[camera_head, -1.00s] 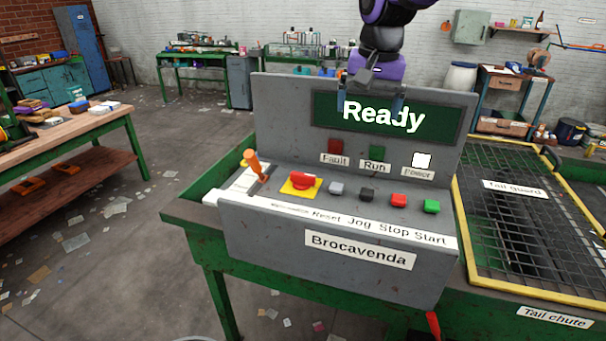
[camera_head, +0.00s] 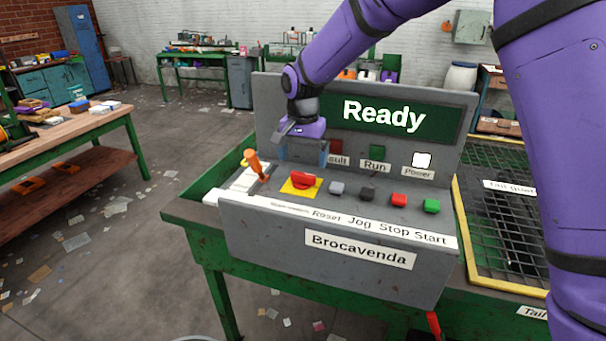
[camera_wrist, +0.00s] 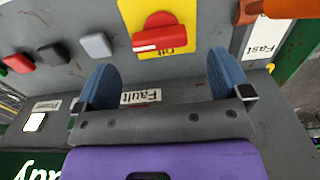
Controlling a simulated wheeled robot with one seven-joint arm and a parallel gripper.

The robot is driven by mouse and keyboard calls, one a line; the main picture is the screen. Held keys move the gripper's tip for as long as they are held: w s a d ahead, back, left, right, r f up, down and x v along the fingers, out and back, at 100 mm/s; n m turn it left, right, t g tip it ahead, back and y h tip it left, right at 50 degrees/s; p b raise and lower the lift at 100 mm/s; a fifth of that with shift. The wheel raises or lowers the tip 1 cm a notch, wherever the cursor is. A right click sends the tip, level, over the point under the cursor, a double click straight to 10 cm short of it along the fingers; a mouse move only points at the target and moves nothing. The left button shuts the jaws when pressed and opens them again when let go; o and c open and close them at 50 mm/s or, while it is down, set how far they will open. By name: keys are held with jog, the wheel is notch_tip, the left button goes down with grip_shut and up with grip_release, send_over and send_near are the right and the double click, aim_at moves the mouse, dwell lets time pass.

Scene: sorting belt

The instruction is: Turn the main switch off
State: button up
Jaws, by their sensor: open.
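The main switch (camera_head: 303,181) is a red rotary handle on a yellow plate, on the sloped part of the grey console. In the wrist view the red handle (camera_wrist: 158,38) lies across the yellow plate, with a label that seems to read "Off" beside it. My gripper (camera_head: 304,153) is open and empty, with blue finger pads. It hangs just behind and above the switch, near the Fault lamp. In the wrist view my gripper (camera_wrist: 163,76) has its fingers spread to either side of the switch's line, apart from the handle.
An orange-handled lever (camera_head: 255,166) stands left of the switch. Grey, black, red (camera_head: 399,200) and green buttons sit to its right. The display (camera_head: 384,114) reads "Ready" and the Power lamp (camera_head: 422,160) is lit white. A yellow-framed tail guard (camera_head: 497,262) lies to the right.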

aim_at(303, 173)
jog(key=shift+f, duration=2.7)
jog(key=shift+c, duration=0.3)
jog(key=c, duration=0.9)
